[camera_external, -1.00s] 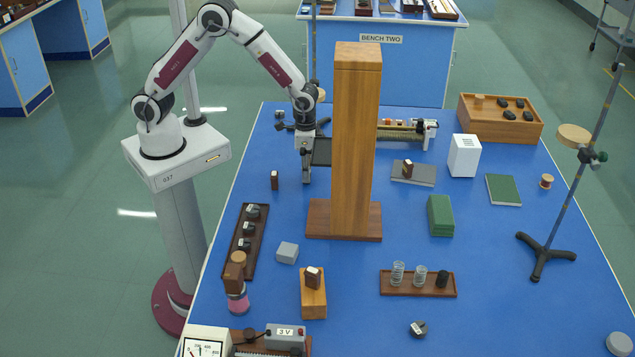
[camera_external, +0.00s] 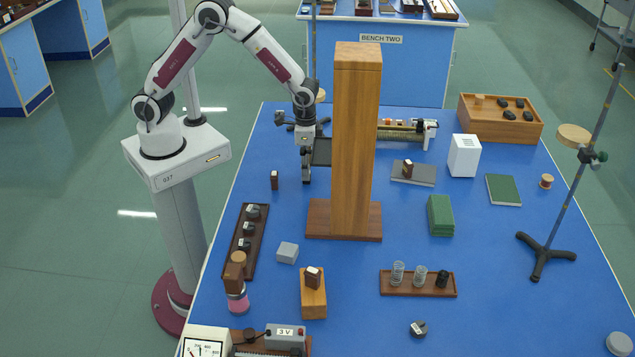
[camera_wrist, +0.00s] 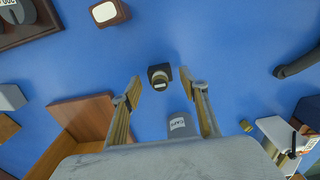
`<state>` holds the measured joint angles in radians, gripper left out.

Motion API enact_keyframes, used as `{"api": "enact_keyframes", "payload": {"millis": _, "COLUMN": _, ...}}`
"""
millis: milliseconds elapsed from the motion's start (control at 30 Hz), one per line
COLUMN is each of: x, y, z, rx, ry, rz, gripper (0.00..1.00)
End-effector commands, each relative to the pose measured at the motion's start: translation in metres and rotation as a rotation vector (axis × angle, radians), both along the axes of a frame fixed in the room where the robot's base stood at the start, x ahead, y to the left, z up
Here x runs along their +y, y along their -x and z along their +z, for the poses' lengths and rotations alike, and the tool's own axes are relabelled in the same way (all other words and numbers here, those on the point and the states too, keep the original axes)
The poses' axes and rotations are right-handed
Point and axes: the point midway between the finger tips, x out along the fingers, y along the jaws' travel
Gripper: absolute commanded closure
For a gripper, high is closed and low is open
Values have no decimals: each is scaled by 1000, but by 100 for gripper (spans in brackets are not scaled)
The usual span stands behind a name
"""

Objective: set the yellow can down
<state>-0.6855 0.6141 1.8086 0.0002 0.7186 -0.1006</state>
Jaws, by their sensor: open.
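I cannot make out a yellow can in either view. My gripper (camera_external: 306,172) points down over the blue bench, just left of the tall wooden pillar (camera_external: 357,140). In the wrist view its two fingers (camera_wrist: 160,78) are spread apart, with yellowish inner sides. Between the fingertips, as seen from above, is a small dark block with a round labelled part (camera_wrist: 159,78). A grey cylinder with a white label (camera_wrist: 180,124) shows near the right finger, closer to the palm. Neither appears gripped. The pillar may hide part of the bench behind it.
The pillar's wooden base (camera_external: 318,220) stands close on the right. A small dark block (camera_external: 274,180) stands left of the gripper. A slide-wire instrument (camera_external: 405,130) is behind the pillar. Bare blue bench surrounds the dark block.

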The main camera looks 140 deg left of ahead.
Motion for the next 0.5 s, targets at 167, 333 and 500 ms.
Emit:
{"api": "enact_keyframes", "payload": {"millis": 167, "x": 1, "y": -1, "z": 26, "rx": -4, "ry": -2, "rz": 0, "gripper": 56}}
{"api": "enact_keyframes", "payload": {"millis": 333, "x": 0, "y": -1, "z": 52, "rx": -3, "ry": -1, "rz": 0, "gripper": 56}}
{"api": "enact_keyframes", "payload": {"millis": 500, "x": 0, "y": 0, "z": 77, "rx": -2, "ry": -1, "rz": 0, "gripper": 56}}
